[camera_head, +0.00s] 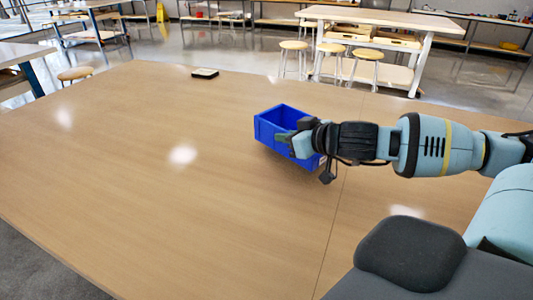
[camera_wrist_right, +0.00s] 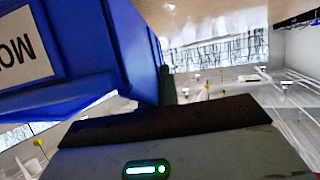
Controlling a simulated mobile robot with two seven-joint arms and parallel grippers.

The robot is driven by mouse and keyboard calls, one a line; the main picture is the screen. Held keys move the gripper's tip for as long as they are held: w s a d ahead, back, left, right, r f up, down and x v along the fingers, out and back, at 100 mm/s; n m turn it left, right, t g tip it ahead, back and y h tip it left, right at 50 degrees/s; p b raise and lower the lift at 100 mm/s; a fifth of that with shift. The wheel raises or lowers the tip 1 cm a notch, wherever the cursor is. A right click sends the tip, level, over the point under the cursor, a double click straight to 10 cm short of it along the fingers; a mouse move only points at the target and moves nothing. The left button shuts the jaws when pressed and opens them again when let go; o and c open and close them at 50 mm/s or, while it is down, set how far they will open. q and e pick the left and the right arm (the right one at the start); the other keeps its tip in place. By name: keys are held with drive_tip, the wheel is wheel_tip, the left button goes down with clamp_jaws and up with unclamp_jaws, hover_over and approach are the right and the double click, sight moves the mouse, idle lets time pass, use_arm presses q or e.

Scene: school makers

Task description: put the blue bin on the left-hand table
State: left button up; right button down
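The blue bin (camera_head: 270,127) is open-topped and shows in the head view right of the middle, over the wooden tabletop near a seam. My right gripper (camera_head: 290,138) reaches in from the right and is shut on the near right part of its wall. In the right wrist view the bin (camera_wrist_right: 85,45) fills the upper left, with a white label, and a green fingertip (camera_wrist_right: 168,86) lies against it. Whether the bin's base touches the table is hard to tell. The left-hand table (camera_head: 130,180) is the wide surface left of the seam. My left gripper is out of view.
A small dark box (camera_head: 205,73) lies near the far edge of the left-hand table. Most of that table is bare. The right-hand table (camera_head: 400,190) lies beyond the seam, partly behind my arm. Several stools (camera_head: 367,54) and a white-legged workbench (camera_head: 380,16) stand farther back.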

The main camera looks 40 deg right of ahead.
drive_tip(key=shift+w+a+f+b, duration=0.1)
drive_tip(key=shift+w+a+b, duration=0.25)
drive_tip(key=shift+a+b, duration=0.15)
drive_tip(key=shift+w+a+p, duration=0.4)
drive_tip(key=shift+w+a, duration=0.2)
drive_tip(key=shift+w, duration=0.15)
drive_tip(key=shift+w+a, duration=0.15)
drive_tip(key=shift+a, duration=0.15)
wheel_tip(320, 180, down, 3)
drive_tip(key=shift+f+p, duration=0.1)
drive_tip(key=shift+p, duration=0.3)
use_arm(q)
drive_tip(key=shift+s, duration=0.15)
use_arm(e)
drive_tip(key=shift+f, duration=0.15)
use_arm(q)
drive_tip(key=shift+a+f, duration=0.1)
